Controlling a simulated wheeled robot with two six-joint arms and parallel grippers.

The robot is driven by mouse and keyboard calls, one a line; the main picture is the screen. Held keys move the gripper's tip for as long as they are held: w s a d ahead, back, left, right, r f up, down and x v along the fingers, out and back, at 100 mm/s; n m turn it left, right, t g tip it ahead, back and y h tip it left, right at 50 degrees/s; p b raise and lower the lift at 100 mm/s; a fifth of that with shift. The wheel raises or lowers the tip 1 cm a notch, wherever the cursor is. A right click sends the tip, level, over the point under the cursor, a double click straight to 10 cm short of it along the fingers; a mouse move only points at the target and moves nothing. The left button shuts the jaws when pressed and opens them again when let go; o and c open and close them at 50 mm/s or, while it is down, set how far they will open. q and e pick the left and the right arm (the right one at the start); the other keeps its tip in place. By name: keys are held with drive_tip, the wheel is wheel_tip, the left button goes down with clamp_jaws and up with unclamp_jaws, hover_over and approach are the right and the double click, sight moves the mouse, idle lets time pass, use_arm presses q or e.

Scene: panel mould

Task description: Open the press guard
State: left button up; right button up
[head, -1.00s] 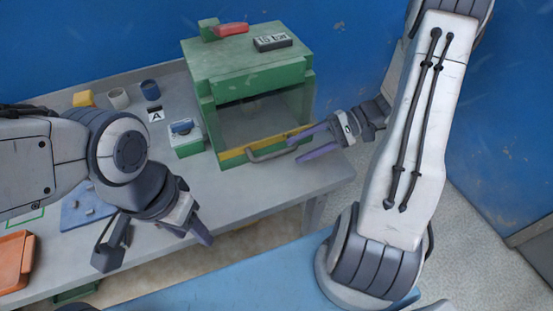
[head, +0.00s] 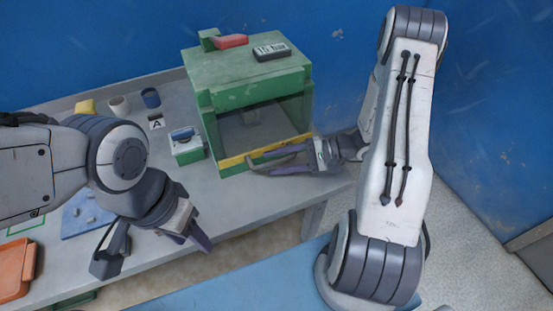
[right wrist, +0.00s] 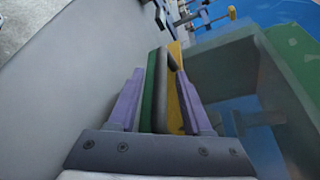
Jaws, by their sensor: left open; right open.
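The green press (head: 245,75) stands at the back of the table. Its see-through guard (head: 262,125) is down over the front opening, with a yellow strip (head: 232,160) along its lower edge. A grey bar handle (head: 256,171) sits on that strip. My right gripper (head: 280,160) is open at the handle's right end. In the right wrist view, the grey handle (right wrist: 161,85) lies between the two open fingers (right wrist: 158,103); I cannot tell whether they touch it. My left gripper (head: 187,236) is open and empty over the table's front edge, left of the press.
A small green box with a blue top (head: 186,146) stands left of the press. Behind it are a card marked A (head: 156,122), a blue cup (head: 151,97), a white cup (head: 119,105) and a yellow block (head: 85,107). An orange tray (head: 15,268) is at front left.

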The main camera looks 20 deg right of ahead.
drive_tip(key=shift+a, duration=0.1)
clamp_jaws()
idle(1.4)
